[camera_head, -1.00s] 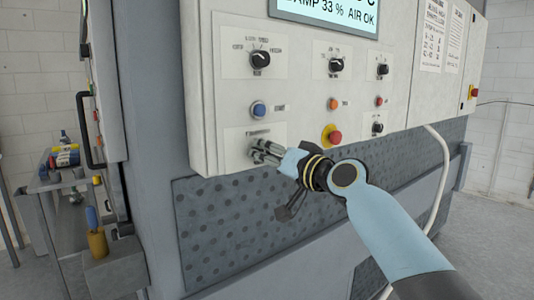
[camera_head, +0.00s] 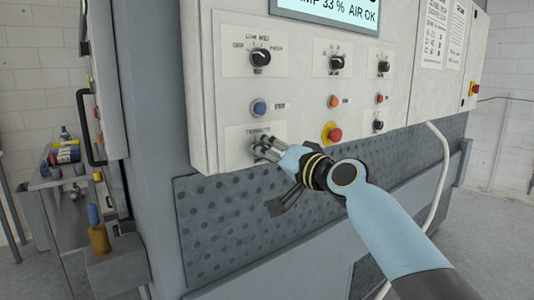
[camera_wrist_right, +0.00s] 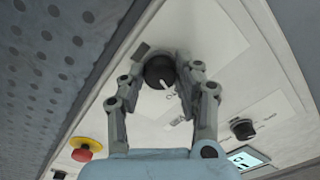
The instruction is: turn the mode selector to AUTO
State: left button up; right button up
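A black round knob with a white pointer (camera_wrist_right: 158,70) sits on a pale label plate in the right wrist view. I take it to be the mode selector; its markings are too small to read. My right gripper (camera_wrist_right: 161,76) has one finger on each side of it, apart enough that the knob shows between them. My left gripper is not in view.
Above are a knob (camera_head: 260,57) and a blue button (camera_head: 259,108). To the right are more knobs, an orange button (camera_head: 334,101) and a red emergency button on yellow (camera_head: 334,134). A white hose (camera_head: 440,165) hangs below the panel. A cart with bottles (camera_head: 68,150) stands at left.

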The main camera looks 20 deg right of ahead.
jog(key=o, duration=0.5)
jog(key=shift+c, duration=0.2)
jog(key=v, duration=1.2)
